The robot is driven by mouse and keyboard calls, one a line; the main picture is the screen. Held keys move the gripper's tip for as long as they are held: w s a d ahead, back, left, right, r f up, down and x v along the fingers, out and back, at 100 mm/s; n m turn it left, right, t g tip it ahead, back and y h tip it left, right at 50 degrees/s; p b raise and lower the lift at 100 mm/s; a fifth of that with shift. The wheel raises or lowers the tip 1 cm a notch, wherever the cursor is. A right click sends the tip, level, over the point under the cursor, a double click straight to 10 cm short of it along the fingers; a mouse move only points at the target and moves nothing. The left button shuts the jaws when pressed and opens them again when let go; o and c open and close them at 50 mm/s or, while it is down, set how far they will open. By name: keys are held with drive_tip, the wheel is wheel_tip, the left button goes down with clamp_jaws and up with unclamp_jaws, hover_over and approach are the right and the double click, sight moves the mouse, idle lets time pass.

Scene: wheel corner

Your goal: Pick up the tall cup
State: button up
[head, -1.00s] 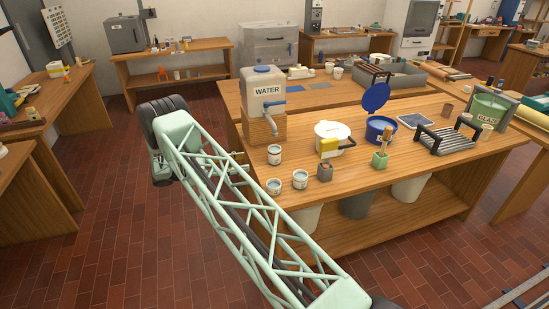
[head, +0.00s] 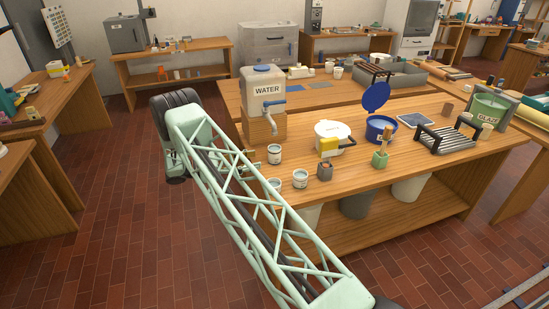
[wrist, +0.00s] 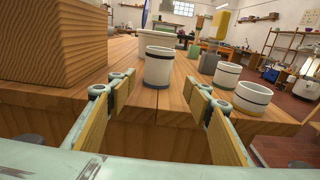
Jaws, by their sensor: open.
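Three pale cups with dark bands stand upright on the near worktable. One cup (head: 274,154), nearest the water container, is centred ahead in the wrist view (wrist: 158,68) and looks the tallest there. A second cup (head: 300,178) and a third cup (head: 272,187), partly behind my arm, stand closer to the front edge; they show at right in the wrist view (wrist: 228,76) (wrist: 252,96). My gripper (wrist: 160,80) is open and empty, its fingers spread either side of the centred cup's line, seemingly short of it. In the head view my arm mostly hides the gripper.
A wooden block (head: 262,128) under the water container (head: 264,88) stands close to the gripper's left in the wrist view (wrist: 60,45).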

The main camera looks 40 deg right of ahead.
sight(270, 162)
drive_tip(key=shift+x, duration=1.65)
drive_tip(key=shift+d, duration=0.1)
drive_tip(key=shift+b+x, duration=0.4)
drive_tip(key=shift+x, duration=2.15)
drive_tip(key=shift+w, duration=0.2)
drive_tip(key=c, duration=1.1)
